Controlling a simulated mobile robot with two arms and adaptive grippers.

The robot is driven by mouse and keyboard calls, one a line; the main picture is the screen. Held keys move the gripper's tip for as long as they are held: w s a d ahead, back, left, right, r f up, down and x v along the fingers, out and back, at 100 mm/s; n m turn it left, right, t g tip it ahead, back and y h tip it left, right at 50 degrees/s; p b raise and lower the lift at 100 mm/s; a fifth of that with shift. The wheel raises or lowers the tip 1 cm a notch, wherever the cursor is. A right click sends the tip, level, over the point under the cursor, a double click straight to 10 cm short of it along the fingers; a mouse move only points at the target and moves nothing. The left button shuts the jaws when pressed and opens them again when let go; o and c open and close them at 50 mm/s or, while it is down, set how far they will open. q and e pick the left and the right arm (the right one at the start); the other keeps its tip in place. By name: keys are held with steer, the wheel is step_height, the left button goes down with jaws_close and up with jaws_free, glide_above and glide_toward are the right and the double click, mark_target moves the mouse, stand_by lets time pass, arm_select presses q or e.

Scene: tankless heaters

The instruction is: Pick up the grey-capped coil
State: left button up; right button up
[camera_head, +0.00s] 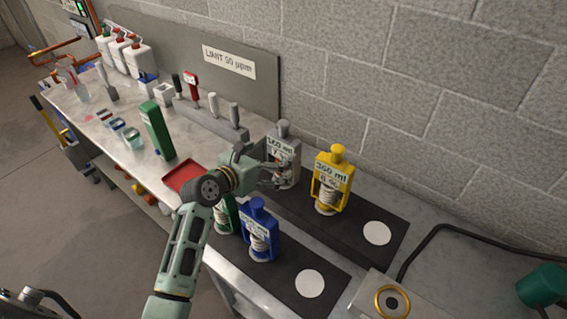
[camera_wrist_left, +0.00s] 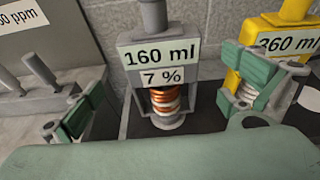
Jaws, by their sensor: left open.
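The grey-capped coil (camera_head: 283,131) stands upright at the back of the dark mat, near the wall, with a label reading 160 ml. In the left wrist view the grey-capped coil (camera_wrist_left: 158,48) shows a 7 % label and copper-coloured windings. My left gripper (camera_head: 274,176) is open at the front of this coil. In the left wrist view the fingers of the left gripper (camera_wrist_left: 165,100) are on either side of the coil, with nothing gripped. Whether they touch it I cannot tell.
A yellow-capped coil (camera_head: 331,181) stands close to the right. A blue-capped coil (camera_head: 259,228) and a green coil (camera_head: 227,214), partly hidden by my arm, stand in front. White discs (camera_head: 377,232) mark bare mat. A red tray (camera_head: 183,174) lies left.

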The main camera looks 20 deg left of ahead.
mark_target(279, 149)
arm_select(q)
steer(key=shift+x, duration=3.35)
steer(key=shift+s, duration=0.1)
steer(key=shift+c, duration=0.9)
steer(key=c, duration=1.9)
steer(key=shift+r, duration=0.25)
